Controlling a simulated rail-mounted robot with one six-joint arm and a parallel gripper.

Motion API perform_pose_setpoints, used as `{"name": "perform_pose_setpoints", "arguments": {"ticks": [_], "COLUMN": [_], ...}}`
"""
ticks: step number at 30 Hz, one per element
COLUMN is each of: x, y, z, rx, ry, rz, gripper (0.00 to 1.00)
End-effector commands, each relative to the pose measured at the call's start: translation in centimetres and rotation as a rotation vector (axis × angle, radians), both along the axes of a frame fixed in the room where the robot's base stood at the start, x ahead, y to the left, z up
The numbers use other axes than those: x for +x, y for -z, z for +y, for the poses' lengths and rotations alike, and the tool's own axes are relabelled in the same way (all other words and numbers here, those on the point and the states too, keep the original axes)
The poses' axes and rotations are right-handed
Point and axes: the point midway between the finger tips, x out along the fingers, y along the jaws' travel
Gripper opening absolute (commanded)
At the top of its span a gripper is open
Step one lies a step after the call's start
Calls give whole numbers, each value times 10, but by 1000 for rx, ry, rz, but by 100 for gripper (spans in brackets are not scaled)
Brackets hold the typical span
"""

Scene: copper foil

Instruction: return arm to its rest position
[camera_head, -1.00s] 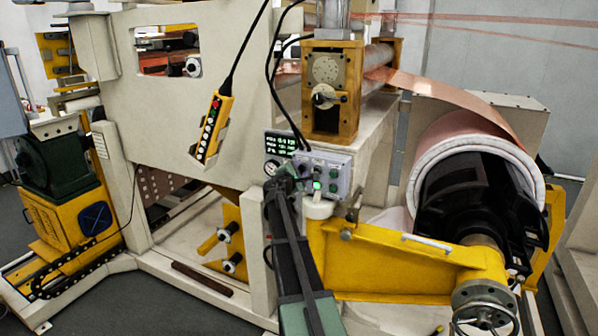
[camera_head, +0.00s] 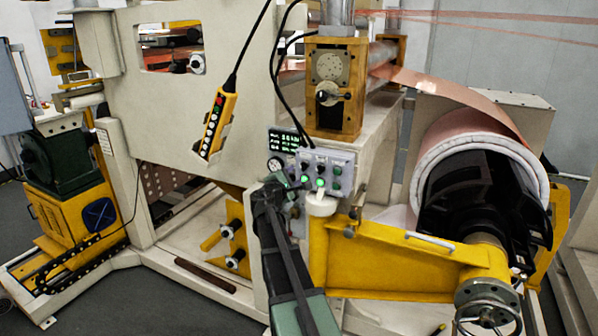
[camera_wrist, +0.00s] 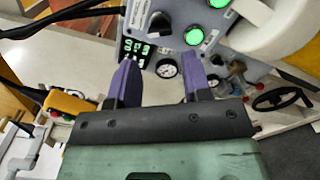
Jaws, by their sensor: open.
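My gripper (camera_head: 276,184) is at the end of my arm, low at the left side of the grey control box (camera_head: 343,158) in the head view. In the wrist view, my gripper (camera_wrist: 158,75) shows two purple fingers spread apart with nothing between them. The control box (camera_wrist: 172,18) lies beyond the fingertips, with green-lit buttons (camera_wrist: 194,37) and a black knob. A round gauge (camera_wrist: 166,68) shows between the fingers, and a green-digit display (camera_wrist: 137,48) is close to the left finger. Whether the fingers touch the box cannot be told.
A yellow bracket arm (camera_head: 400,265) and white cylinder (camera_head: 321,205) stand right of my arm. The copper roll (camera_head: 470,135) is farther right. A yellow pendant (camera_head: 216,125) hangs on a cable at left. Open floor (camera_head: 120,300) shows at lower left.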

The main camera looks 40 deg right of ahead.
Motion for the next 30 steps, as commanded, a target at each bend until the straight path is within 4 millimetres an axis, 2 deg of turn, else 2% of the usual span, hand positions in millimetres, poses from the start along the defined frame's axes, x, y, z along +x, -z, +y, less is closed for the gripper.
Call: {"name": "perform_pose_setpoints", "arguments": {"ticks": [1,3,6,19,21,23,24,26,27,29,30], "x": [-6,-9,-10,-12,-27,-54,-74,-99,-113,-130,-141], "y": [0,0,0,0,12,32,52,86,107,133,147], "z": [10,18,23,22,19,24,38,76,108,161,197], "rx": [0,0,0,12,115,269,405,628,771,971,1090], "ry": [-1,0,0,16,94,196,279,398,473,572,631], "rz": [0,0,0,-26,-120,-232,-312,-410,-449,-472,-465], "gripper": [45,45,45,45,45,45,45,45,45,45,45]}}
